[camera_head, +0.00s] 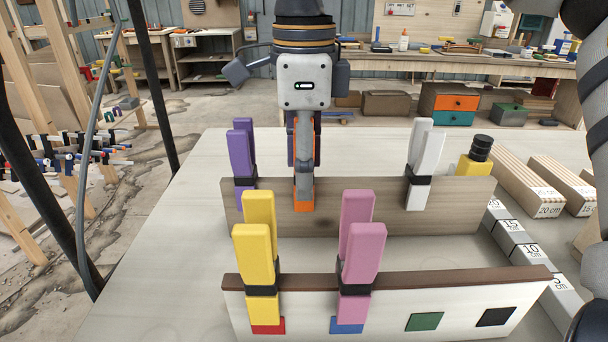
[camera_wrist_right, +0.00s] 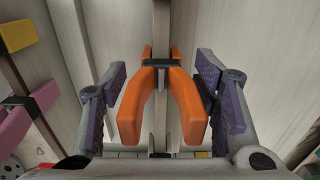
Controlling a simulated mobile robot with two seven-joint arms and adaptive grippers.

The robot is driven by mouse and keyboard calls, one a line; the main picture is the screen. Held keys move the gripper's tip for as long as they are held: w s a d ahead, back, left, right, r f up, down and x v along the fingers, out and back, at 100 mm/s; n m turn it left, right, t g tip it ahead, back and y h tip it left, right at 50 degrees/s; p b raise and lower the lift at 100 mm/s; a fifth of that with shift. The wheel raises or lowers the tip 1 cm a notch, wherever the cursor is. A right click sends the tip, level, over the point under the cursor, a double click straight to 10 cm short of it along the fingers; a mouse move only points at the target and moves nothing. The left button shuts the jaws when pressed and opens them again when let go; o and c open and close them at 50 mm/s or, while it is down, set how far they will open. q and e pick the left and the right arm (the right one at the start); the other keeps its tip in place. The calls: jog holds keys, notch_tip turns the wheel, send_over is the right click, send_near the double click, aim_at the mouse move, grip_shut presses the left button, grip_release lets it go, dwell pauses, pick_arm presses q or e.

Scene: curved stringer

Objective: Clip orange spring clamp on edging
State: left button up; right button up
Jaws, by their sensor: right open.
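The orange spring clamp (camera_head: 304,198) stands upright on the brown rear board (camera_head: 360,205), between a purple and a white clamp. In the right wrist view the clamp (camera_wrist_right: 183,98) has its handles spread toward me, its jaws over the board's edge. My right gripper (camera_head: 304,155) comes down over it. In the wrist view its purple-padded fingers (camera_wrist_right: 163,80) are open on either side of the handles, with gaps. The front board carries a dark brown edging (camera_head: 420,280) along its top. My left gripper is not in view.
A yellow clamp (camera_head: 254,260) above a red square and a pink clamp (camera_head: 362,255) above a blue square stand on the front board. Green (camera_head: 424,321) and black (camera_head: 496,316) squares are clear. Purple (camera_head: 240,150) and white (camera_head: 424,150) clamps flank the orange one.

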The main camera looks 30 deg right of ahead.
jog(key=shift+f, duration=0.6)
grip_shut()
jog(key=shift+r, duration=0.1)
